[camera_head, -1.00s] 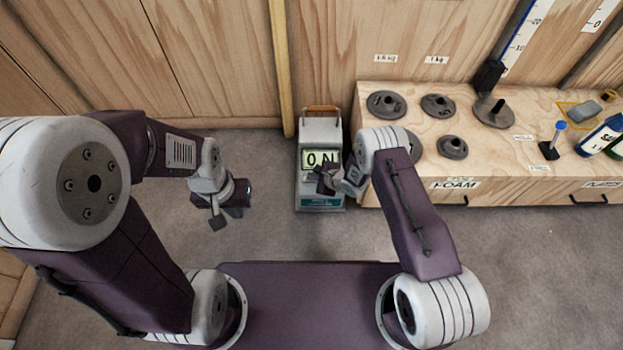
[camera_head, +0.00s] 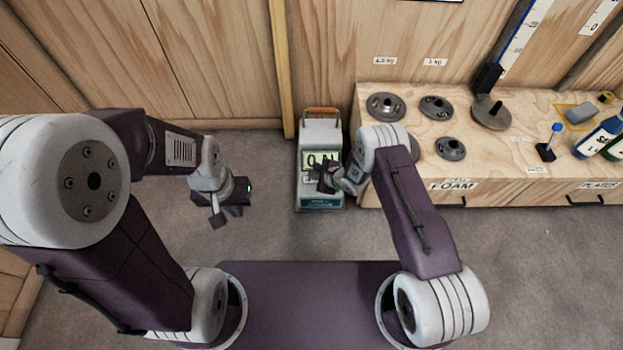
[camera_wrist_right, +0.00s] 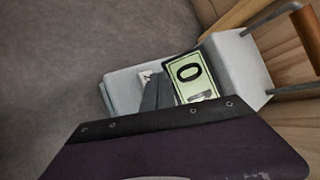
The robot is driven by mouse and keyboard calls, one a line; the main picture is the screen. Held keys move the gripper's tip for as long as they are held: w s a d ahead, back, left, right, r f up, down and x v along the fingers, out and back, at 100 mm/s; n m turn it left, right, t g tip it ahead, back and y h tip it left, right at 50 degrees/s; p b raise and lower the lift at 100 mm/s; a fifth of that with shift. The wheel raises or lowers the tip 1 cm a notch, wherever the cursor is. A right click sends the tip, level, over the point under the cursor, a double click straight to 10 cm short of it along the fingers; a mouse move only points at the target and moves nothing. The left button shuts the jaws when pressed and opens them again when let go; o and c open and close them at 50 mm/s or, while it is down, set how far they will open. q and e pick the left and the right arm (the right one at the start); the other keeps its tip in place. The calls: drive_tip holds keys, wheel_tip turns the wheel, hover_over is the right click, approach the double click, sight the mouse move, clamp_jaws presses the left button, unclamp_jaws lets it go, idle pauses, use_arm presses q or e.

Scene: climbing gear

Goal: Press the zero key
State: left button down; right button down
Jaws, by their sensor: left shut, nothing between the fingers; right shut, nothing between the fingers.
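The grey box-shaped gauge (camera_head: 320,133) stands upright on the floor against the wall, with a pale green display (camera_head: 311,160) reading "0 N" and a teal label at its base. In the right wrist view its display (camera_wrist_right: 190,76) also shows. A small white marked patch (camera_wrist_right: 147,75), perhaps the key or its label, shows beside my right fingers, its marking mostly hidden. My right gripper (camera_head: 321,180) is shut and empty in front of the gauge's face, just below the display; I cannot tell whether it touches. My left gripper (camera_head: 216,217) is shut and empty, left of the gauge.
A wooden bench (camera_head: 480,158) right of the gauge carries several grey weight plates (camera_head: 386,106), a blue-topped tool (camera_head: 556,130) and bottles (camera_head: 598,138). An orange-brown handle (camera_head: 321,111) tops the gauge. Floor between my left gripper and the gauge is clear.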

sight(314, 181)
wheel_tip(314, 181, up, 5)
drive_tip(key=p, duration=0.4)
drive_tip(key=shift+f, duration=0.1)
